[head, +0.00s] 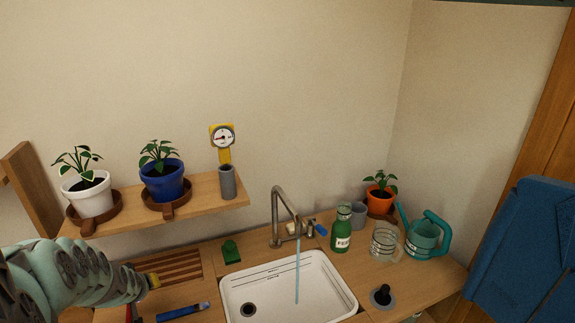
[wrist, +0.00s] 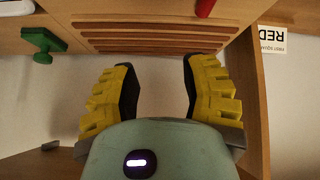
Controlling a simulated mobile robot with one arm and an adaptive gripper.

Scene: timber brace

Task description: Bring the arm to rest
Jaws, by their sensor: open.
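My gripper (wrist: 158,95) shows in the wrist view with its two yellow, dark-padded fingers spread wide apart. Nothing is between them. In the head view my arm comes in from the lower left, and the gripper (head: 152,281) is small there, over the counter close to the slatted wooden rack (head: 185,266). The same slatted rack (wrist: 150,35) lies beyond the fingertips in the wrist view. The gripper looks apart from it.
A shelf (head: 205,195) holds a white pot (head: 90,198), a blue pot (head: 166,184) and a gauge (head: 222,137) in a grey cup. Water runs from the tap (head: 275,208) into the sink (head: 275,285). A green bottle (head: 341,232) and watering can (head: 424,238) stand right.

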